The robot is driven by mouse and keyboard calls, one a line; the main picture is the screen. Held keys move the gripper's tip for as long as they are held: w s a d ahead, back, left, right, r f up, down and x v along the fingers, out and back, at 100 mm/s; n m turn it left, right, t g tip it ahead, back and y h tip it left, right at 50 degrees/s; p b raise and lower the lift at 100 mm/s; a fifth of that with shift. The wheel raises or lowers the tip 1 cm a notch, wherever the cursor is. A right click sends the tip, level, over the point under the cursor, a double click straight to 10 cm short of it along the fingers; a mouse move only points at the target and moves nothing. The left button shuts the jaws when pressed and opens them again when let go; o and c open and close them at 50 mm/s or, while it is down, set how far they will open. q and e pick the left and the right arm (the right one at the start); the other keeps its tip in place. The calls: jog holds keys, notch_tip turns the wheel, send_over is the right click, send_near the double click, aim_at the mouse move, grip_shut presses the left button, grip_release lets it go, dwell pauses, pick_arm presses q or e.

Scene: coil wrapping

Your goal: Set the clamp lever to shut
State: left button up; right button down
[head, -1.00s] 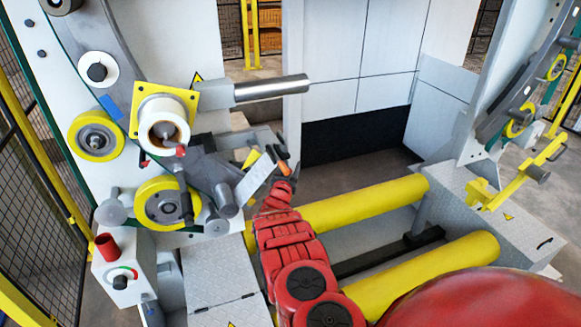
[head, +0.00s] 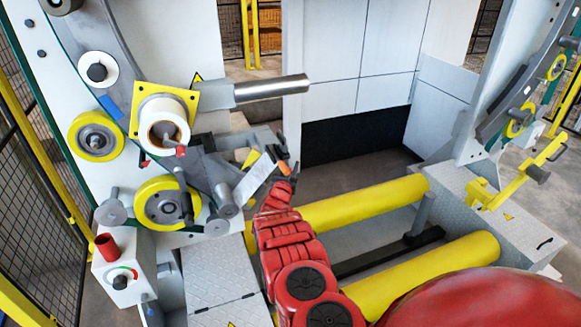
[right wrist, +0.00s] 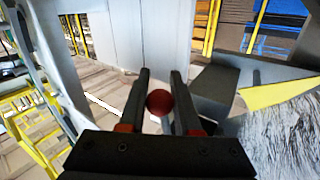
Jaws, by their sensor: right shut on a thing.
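My right gripper (head: 284,163) reaches up from the lower middle of the head view to the grey clamp area beside the left frame. In the right wrist view, its two dark fingers (right wrist: 159,98) are shut on the dark red round knob of the clamp lever (right wrist: 159,103). In the head view the lever is mostly hidden by the gripper, and I cannot make out its angle. A dark grey block (right wrist: 213,92) stands just right of the fingers in the wrist view. My left gripper is not in view.
A white roll (head: 160,130) on a yellow plate and yellow wheels (head: 96,136) sit on the left frame. A steel bar (head: 270,88) sticks out above the gripper. Yellow rollers (head: 370,202) lie to the right. A control box with a red button (head: 106,246) stands lower left.

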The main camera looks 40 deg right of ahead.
dwell(0.7)
jog(key=d+r+n+t+y+b, duration=0.3)
jog(key=r+n+t+b, duration=0.2)
jog(key=n+b, duration=0.4)
jog(key=s+d+r+n+t+y+b, duration=0.1)
jog(key=d+r+n+t+y+b, duration=0.2)
jog(key=n+b, duration=0.6)
jog(key=shift+s+r+n+t, duration=0.25)
jog(key=shift+r+n+t, duration=0.85)
jog(key=shift+n+t, duration=0.95)
jog(key=shift+r+n+g, duration=0.1)
jog(key=shift+n+g, duration=0.25)
jog(key=shift+n, duration=0.1)
jog(key=c, duration=0.6)
grip_release()
